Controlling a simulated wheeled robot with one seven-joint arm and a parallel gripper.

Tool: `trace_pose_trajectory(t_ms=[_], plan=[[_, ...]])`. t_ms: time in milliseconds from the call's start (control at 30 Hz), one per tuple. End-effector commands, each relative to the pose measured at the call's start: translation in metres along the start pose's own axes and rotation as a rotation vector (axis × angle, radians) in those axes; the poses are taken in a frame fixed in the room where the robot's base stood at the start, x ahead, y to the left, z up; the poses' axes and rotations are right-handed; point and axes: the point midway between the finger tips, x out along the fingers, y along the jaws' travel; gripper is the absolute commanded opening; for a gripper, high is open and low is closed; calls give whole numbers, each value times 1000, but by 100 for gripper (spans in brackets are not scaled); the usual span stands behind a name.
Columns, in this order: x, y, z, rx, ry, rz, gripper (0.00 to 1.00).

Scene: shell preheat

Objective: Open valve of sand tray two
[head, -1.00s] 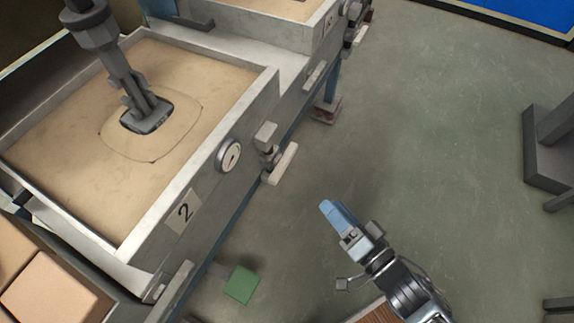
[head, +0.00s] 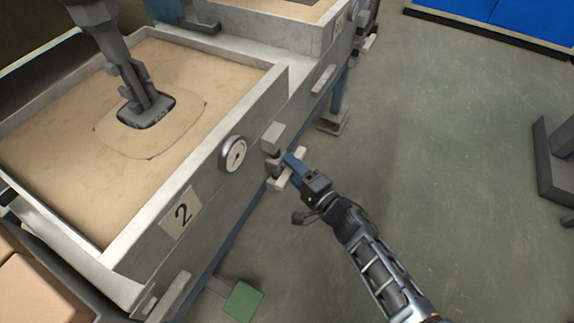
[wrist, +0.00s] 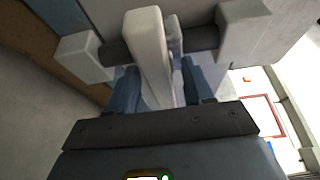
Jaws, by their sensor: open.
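Sand tray two (head: 140,245) is a pale metal box of sand with a "2" label (head: 181,212) on its front wall. Its valve (head: 272,138) sits on that wall, right of the round gauge. The pale valve lever (head: 276,184) is partly hidden behind my gripper (head: 291,162) in the head view. In the wrist view the lever (wrist: 148,50) points toward me from a dark horizontal rod. My open gripper (wrist: 160,88) has its blue fingers on either side of the lever; I cannot tell whether they touch it.
A round gauge (head: 233,154) is left of the valve. A dark tool (head: 135,85) stands in the sand. Another tray (head: 240,45) adjoins behind. A green plate (head: 242,301) is low by the tray's front. Open floor (head: 460,170) lies to the right.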

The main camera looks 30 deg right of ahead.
Motion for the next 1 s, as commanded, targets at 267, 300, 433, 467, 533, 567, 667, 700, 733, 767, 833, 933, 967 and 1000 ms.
trace_pose_trajectory(t_ms=[267,300,433,467,533,567,667,700,733,767,833,933,967,1000], plan=[[25,1,0,1,0,0,51],[26,0,0,1,0,0,51],[27,0,0,1,0,0,51],[26,0,0,1,0,0,51],[26,0,0,0,0,0,51],[26,0,0,0,0,0,49],[26,0,0,0,1,0,40],[26,0,0,0,1,0,36],[26,0,0,0,1,0,33],[26,0,0,0,1,0,30],[26,0,0,0,1,0,23],[26,0,0,0,1,0,14],[26,0,0,0,1,0,11],[26,0,0,0,1,0,7]])
